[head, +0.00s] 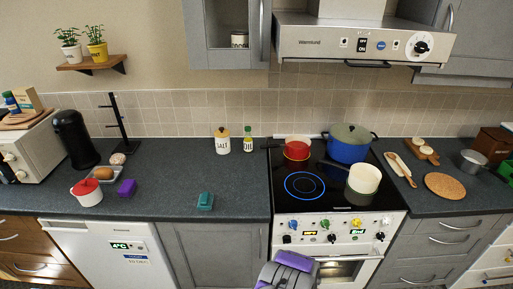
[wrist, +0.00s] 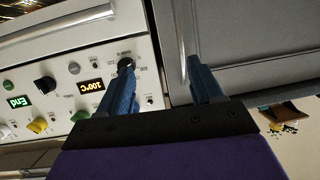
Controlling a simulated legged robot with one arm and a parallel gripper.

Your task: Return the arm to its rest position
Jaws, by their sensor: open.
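My gripper (wrist: 160,78) shows in the wrist view with two blue fingers spread apart and nothing between them. It is in front of the seam between the stove's control panel (wrist: 60,75) and a grey cabinet front (wrist: 250,75). One finger overlaps a dark knob in that picture; I cannot tell how far apart they are. In the head view, my purple and grey arm shows at the bottom middle, in front of the stove (head: 335,221). The fingers cannot be made out there.
The cooktop holds a red pot (head: 297,150), a blue pot (head: 348,146) and a cream pot (head: 363,180). A range hood (head: 340,42) hangs above.

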